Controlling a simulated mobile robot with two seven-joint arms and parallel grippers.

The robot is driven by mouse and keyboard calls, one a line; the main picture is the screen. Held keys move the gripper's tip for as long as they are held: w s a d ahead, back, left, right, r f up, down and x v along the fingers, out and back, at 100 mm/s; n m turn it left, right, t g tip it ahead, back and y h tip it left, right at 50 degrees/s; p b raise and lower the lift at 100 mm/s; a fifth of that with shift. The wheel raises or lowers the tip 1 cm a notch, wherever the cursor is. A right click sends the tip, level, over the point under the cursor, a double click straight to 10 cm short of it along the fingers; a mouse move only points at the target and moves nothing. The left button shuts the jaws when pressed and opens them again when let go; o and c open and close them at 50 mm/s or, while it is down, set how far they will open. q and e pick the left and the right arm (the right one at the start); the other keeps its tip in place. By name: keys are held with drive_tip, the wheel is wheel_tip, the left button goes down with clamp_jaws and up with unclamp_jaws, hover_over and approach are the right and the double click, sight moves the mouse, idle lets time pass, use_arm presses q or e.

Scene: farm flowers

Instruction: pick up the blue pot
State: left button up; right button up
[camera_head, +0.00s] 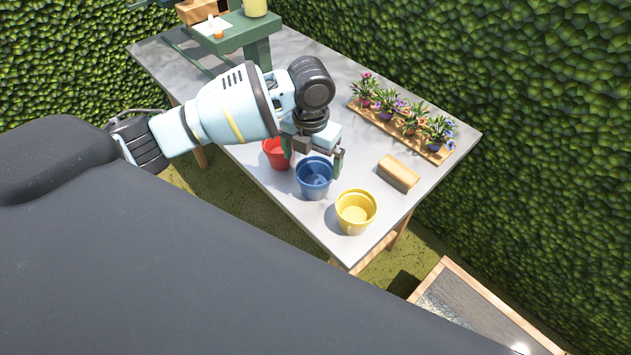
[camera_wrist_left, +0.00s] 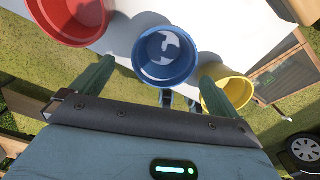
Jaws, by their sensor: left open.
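The blue pot (camera_head: 314,180) stands upright on the grey table, between the red pot (camera_head: 277,153) and the yellow pot (camera_head: 355,211). It looks empty. My left gripper (camera_head: 314,165) is open above and around the blue pot in the head view, with one finger to each side. In the left wrist view the blue pot (camera_wrist_left: 166,55) lies ahead between the two green fingers (camera_wrist_left: 162,80), and whether they touch it cannot be told. The red pot (camera_wrist_left: 80,15) and yellow pot (camera_wrist_left: 228,92) flank the fingers there. My right gripper is not in view.
A tan block (camera_head: 398,173) lies right of the pots on the table (camera_head: 345,130). Potted flowers stand on a wooden board (camera_head: 437,156) at the back. A green stand (camera_head: 245,32) is at the far left end. Hedges border the table.

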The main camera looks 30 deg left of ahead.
sight(315, 183)
use_arm(q)
drive_tip(key=shift+w+f, duration=0.2)
drive_tip(key=shift+f, duration=0.55)
drive_tip(key=shift+w+d+f, duration=0.1)
drive_tip(key=shift+d+f, duration=0.05)
drive_tip(key=shift+f, duration=1.1)
drive_tip(key=shift+w+d+f, duration=0.1)
drive_tip(key=shift+f, duration=1.15)
drive_tip(key=c, duration=1)
drive_tip(key=shift+r, duration=5.05)
